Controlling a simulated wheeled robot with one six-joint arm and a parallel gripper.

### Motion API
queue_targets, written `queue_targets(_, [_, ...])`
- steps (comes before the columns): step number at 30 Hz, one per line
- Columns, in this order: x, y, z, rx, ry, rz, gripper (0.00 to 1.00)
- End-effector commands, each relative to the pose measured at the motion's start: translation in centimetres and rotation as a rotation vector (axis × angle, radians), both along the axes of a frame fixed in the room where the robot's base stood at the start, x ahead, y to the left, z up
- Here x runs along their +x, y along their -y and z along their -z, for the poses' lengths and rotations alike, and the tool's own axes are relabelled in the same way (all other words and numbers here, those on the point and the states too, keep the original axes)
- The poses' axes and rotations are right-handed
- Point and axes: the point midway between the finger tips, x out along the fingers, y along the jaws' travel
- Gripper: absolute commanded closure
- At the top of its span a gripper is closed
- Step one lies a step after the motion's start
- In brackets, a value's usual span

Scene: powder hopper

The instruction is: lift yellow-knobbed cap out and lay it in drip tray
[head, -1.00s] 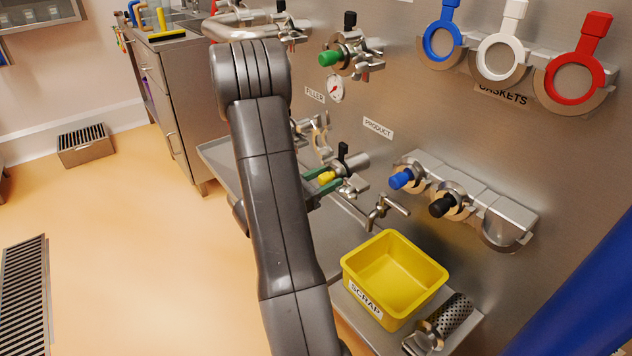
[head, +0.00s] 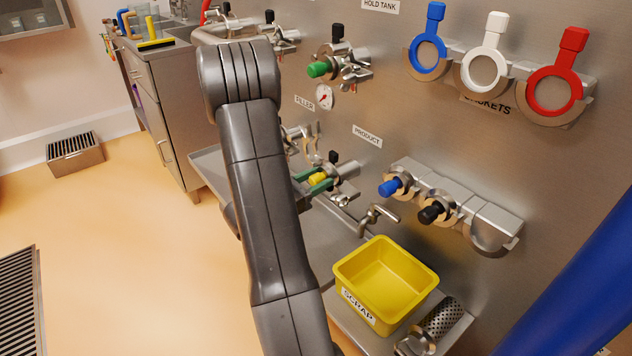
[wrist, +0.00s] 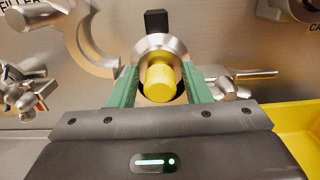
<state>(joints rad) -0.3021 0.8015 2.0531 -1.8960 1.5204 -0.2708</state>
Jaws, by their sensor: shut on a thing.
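The yellow-knobbed cap (head: 317,179) is at the front of the steel pipe end below the PRODUCT label. Its yellow knob (wrist: 160,80) sits between the two green fingers of my gripper (head: 316,181), which is shut on it. In the wrist view my gripper (wrist: 159,79) has one finger on each side of the knob. A round steel rim shows behind the knob; I cannot tell whether the cap is clear of the pipe end. The steel drip tray (head: 336,233) runs along the wall below, partly hidden by my arm.
A small steel tap (head: 375,216) sticks out above the tray. Blue-knobbed (head: 390,187) and black-knobbed (head: 432,213) caps sit in a wall rack to the right.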

Motion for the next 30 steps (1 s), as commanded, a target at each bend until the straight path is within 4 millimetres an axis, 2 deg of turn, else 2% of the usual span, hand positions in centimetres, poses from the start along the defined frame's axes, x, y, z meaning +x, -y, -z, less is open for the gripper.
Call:
queue_targets(1, [0.0,0.0,-0.7,0.0,0.001,0.0,0.84])
queue_targets(9, [0.0,0.0,-2.5,0.0,0.0,0.0,0.84])
queue_targets(14, [-0.1,-0.1,-2.8,-0.001,-0.001,0.0,0.84])
queue_targets(30, [-3.6,-5.1,-2.7,0.0,0.0,-0.005,0.84])
